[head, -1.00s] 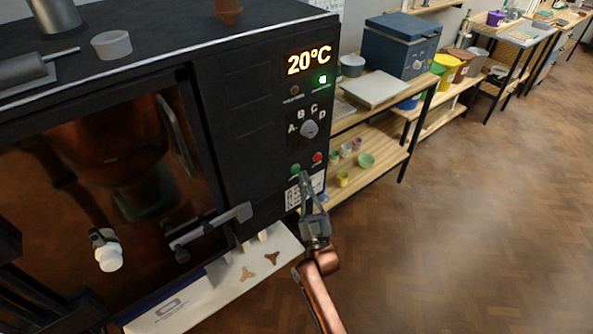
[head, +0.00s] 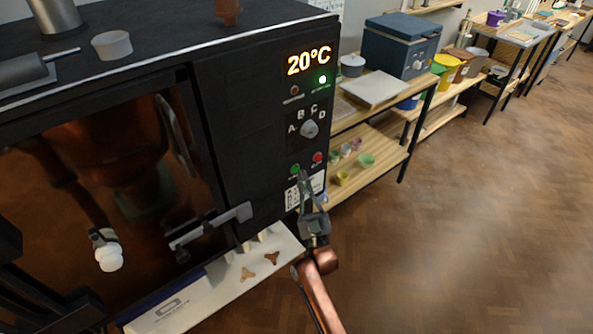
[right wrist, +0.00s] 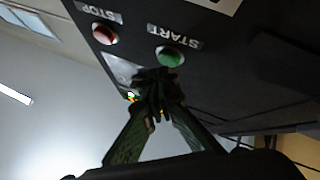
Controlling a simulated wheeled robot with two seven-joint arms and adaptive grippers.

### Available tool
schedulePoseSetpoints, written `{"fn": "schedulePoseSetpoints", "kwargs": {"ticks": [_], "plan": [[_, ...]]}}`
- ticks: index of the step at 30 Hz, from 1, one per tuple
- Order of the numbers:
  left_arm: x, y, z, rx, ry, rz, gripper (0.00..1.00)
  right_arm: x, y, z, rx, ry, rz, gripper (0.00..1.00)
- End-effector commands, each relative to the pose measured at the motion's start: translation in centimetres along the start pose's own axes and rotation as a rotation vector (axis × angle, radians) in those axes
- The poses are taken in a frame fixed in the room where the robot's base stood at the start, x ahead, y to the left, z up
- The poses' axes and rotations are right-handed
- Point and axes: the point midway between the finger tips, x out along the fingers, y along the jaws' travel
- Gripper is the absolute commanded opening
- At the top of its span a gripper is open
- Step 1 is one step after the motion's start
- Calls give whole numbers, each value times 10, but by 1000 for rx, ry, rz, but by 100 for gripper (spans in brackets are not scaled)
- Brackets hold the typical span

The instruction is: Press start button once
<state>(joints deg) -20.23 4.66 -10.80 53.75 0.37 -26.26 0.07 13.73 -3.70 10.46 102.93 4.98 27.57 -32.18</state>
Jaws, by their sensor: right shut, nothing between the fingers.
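The black kiln (head: 245,150) fills the left of the head view. Its green start button (head: 295,169) sits low on the front panel, left of the red stop button (head: 317,157). In the right wrist view the green button (right wrist: 170,56) is beside the label START, and the red button (right wrist: 104,34) beside STOP. My right gripper (head: 303,176) is shut and empty, its tips just below and right of the green button in the head view. In the wrist view the closed fingertips (right wrist: 157,82) appear just below the button; contact cannot be made out. My left gripper is out of view.
The display (head: 309,60) reads 20°C, with a lit green lamp (head: 322,79) below it. A selector dial (head: 309,129) is above the buttons. The door handle (head: 215,225) juts out at left. A wooden shelf (head: 385,150) stands behind; the floor at right is clear.

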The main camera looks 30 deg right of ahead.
Motion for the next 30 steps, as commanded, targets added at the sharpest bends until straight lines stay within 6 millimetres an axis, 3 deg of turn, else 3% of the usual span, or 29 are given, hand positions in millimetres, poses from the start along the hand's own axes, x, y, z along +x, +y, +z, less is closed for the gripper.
{"fn": "schedulePoseSetpoints", "kwargs": {"ticks": [30], "plan": [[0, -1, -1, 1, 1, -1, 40, 7, -5, 4, 0, 1, 0, 0]]}}
